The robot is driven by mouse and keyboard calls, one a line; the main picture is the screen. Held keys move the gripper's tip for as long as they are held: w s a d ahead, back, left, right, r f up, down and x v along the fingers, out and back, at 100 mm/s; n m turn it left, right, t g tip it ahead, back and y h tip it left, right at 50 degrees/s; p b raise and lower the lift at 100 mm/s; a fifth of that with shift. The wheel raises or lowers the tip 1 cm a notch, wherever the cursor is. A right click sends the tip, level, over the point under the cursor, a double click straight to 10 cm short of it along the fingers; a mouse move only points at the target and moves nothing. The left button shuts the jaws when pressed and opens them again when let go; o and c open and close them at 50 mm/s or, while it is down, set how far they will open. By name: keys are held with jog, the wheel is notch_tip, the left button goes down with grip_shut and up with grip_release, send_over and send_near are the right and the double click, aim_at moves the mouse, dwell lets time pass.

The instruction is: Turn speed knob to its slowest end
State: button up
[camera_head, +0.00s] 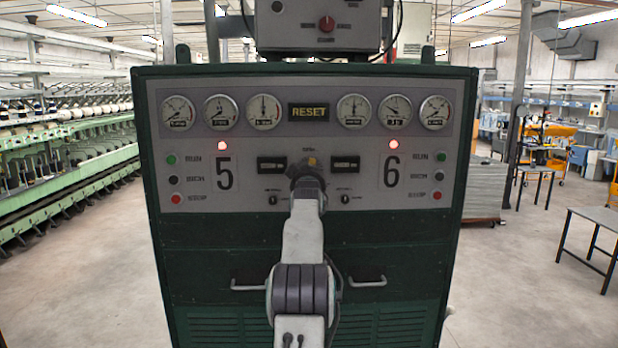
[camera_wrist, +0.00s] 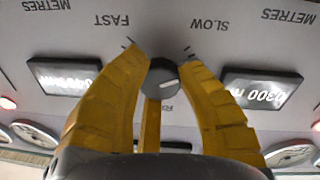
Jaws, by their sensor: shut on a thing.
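The speed knob (camera_wrist: 165,78) is a dark round knob with a short white mark on its face, near the middle of the wrist view. My gripper (camera_wrist: 162,62) has its yellow fingers shut on it from both sides. The word FAST (camera_wrist: 112,20) is on the panel at the left of the knob and SLOW (camera_wrist: 209,25) at the right in this view. The white mark lies nearly level, toward the right. In the head view my gripper (camera_head: 309,164) is against the middle of the panel and hides the knob.
Two dark displays (camera_head: 272,164) (camera_head: 345,163) flank my gripper. Small switches and two drawer handles (camera_head: 367,282) sit lower.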

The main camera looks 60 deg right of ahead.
jog(key=shift+r+n+b, duration=0.2)
jog(key=shift+n+b, duration=0.3)
jog(key=shift+n, duration=1.3)
jog(key=o, duration=1.2)
jog(key=shift+w+f, duration=0.1)
jog(key=shift+f, duration=0.05)
jog(key=v, duration=1.2)
jog(key=shift+f, duration=0.15)
